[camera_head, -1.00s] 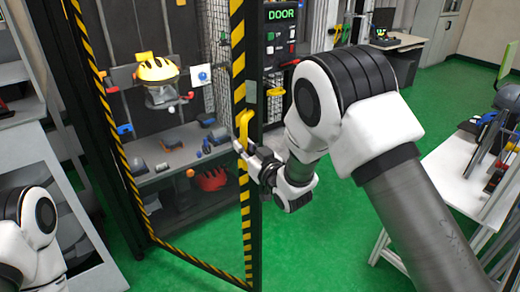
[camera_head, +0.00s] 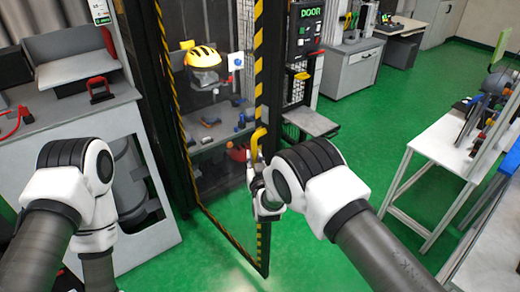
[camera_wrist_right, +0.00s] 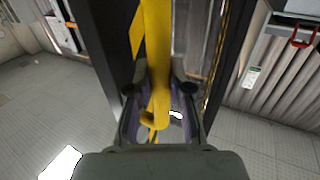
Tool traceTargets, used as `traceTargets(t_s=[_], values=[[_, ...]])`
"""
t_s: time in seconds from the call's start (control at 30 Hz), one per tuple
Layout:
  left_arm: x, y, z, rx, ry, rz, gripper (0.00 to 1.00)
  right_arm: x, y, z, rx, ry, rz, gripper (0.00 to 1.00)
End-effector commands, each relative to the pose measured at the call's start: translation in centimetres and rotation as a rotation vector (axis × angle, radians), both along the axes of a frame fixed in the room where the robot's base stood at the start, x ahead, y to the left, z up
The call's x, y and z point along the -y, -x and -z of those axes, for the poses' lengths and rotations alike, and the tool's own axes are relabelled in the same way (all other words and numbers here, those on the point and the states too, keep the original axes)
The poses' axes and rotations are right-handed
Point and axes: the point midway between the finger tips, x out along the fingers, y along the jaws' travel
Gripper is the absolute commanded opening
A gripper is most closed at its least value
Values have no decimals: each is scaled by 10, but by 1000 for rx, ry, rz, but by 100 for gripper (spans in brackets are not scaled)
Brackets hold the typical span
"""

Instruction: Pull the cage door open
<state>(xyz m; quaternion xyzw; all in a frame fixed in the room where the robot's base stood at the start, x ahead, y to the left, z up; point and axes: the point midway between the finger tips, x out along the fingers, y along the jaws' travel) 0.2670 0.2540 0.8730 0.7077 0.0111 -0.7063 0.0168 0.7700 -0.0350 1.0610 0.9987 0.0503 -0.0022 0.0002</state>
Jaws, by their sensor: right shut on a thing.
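The cage door has a black and yellow striped frame (camera_head: 261,85) and stands ajar, its right edge swung out toward me over the green floor. A yellow bar handle (camera_head: 257,138) is on that free edge. My right gripper (camera_head: 257,172) is at the handle, partly covered by its own arm. In the right wrist view, the yellow handle (camera_wrist_right: 157,60) runs between the two fingers of my right gripper (camera_wrist_right: 158,108), which is shut on it. My left arm shows at the lower left, but its gripper is out of view.
Inside the cage, a yellow helmet (camera_head: 202,56) sits above shelves with small items. A DOOR panel (camera_head: 305,30) stands right of the door. A grey bench (camera_head: 60,115) is close on the left, a white table (camera_head: 435,140) on the right. Green floor between is clear.

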Motion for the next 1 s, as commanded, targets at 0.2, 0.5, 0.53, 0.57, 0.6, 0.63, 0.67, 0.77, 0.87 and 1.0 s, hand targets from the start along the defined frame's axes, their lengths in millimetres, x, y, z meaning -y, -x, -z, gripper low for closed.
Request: traceTargets(t_s=[0.2, 0.5, 0.53, 0.57, 0.6, 0.63, 0.67, 0.77, 0.87, 1.0], values=[[0, 0, -8, 0, 0, 1, 40, -5, -5, -8, 18, -2, 4, 0], [0, 0, -7, 0, 0, 0, 40, -6, -5, -9, 20, -2, 3, 0], [0, 0, -7, 0, 0, 0, 40, -6, -5, -9, 20, -2, 3, 26], [0, 0, -7, 0, 0, 1, 40, -6, -5, -9, 20, -2, 3, 37], [0, 0, -7, 0, 0, 1, 40, -5, -5, -8, 19, -2, 3, 45], [0, 0, -7, 0, 0, 1, 40, -5, -5, -8, 18, -2, 4, 45], [0, 0, -7, 0, 0, 1, 40, -5, -5, -7, 16, -2, 4, 45], [0, 0, -7, 0, 0, 0, 40, -5, -4, -5, 13, -1, 4, 45], [0, 0, -7, 0, 0, 0, 40, -4, -4, -4, 11, -1, 5, 45], [0, 0, 0, 0, 0, 0, 40, -2, -3, -1, 10, 0, 2, 45]])
